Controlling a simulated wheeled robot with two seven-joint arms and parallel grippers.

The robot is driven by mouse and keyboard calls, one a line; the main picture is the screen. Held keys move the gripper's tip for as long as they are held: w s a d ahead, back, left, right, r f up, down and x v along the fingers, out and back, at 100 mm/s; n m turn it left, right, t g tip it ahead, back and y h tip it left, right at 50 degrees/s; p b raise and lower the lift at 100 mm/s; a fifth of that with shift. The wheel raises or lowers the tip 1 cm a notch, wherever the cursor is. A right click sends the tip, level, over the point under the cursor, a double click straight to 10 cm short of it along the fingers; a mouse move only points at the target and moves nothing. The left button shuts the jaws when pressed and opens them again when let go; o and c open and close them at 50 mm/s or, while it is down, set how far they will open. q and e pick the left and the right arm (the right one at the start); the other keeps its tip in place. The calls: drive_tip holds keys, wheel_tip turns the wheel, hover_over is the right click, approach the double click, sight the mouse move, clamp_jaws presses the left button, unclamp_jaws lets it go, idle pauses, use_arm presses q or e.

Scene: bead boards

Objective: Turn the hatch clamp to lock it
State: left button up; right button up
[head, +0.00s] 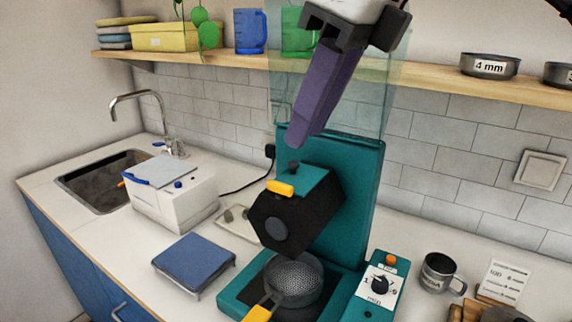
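The teal mill (358,185) stands on the counter, with a black many-sided housing (322,212) on its front. The orange clamp lever (280,188), which looks like the hatch clamp, lies roughly level across the housing's upper front edge, beside a dark knob (294,168). My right gripper (306,140) comes down from the top, with long purple fingers pointing down. Its tips are above the clamp lever, apart from it. The fingers overlap from this side, so their gap is hidden. My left gripper is not in view.
A clear hopper (378,100) rises behind my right gripper. A mesh sieve (294,280) with an orange handle sits under the housing. A dial box (384,285) and a mug (438,272) stand right. A blue-topped scale (193,262) and white box (172,196) stand left.

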sight(281, 183)
drive_tip(key=x, duration=0.9)
drive_tip(key=shift+s+a+p, duration=0.1)
drive_tip(key=shift+p, duration=0.2)
clamp_jaws()
